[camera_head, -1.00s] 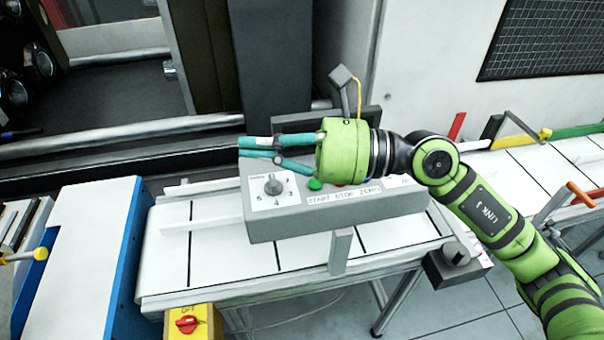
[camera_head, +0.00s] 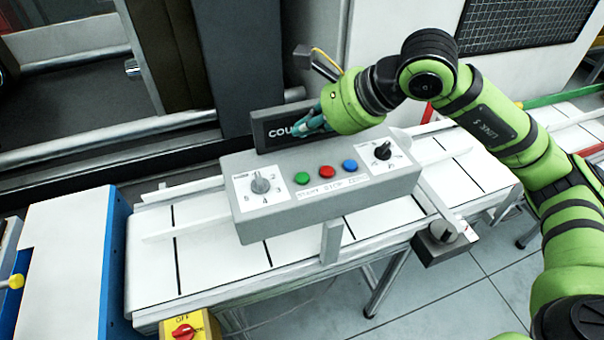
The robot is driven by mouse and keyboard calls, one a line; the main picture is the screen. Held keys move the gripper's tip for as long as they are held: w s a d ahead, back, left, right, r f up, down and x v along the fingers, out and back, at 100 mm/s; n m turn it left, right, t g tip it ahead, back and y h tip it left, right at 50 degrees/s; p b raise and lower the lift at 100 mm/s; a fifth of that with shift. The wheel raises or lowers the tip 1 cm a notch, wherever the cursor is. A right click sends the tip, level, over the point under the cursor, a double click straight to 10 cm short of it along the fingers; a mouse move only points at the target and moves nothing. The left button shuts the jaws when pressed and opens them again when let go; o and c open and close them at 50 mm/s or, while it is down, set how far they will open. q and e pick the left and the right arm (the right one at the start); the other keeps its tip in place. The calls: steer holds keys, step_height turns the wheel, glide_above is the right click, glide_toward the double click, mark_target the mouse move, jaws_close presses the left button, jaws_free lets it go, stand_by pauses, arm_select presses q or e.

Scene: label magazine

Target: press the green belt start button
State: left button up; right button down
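The green start button (camera_head: 302,178) is on the sloped top of the grey control box (camera_head: 290,212), left of a red button (camera_head: 327,172) and a blue button (camera_head: 349,166). It is in full view. My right gripper (camera_head: 303,128) is above and behind the buttons, in front of the dark counter display (camera_head: 268,131), and appears apart from the green button. Its teal fingers point left and look close together, but their tips are small and foreshortened, so I cannot tell whether they are shut. My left gripper is not in view.
A dial (camera_head: 260,184) is left of the buttons and another dial (camera_head: 382,150) is right. The white conveyor belt (camera_head: 150,264) runs under the box. A yellow box with a red switch (camera_head: 183,331) is at the front. A small sensor on a bracket (camera_head: 303,57) stands behind.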

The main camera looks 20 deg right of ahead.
mark_target(305, 178)
step_height(305, 178, down, 8)
steer(key=b, duration=0.5)
steer(key=shift+f, duration=0.25)
steer(key=shift+f+b, duration=0.15)
steer(key=shift+b, duration=0.3)
stand_by(0.8)
steer(key=shift+f+b, duration=0.4)
steer(key=shift+b, duration=0.3)
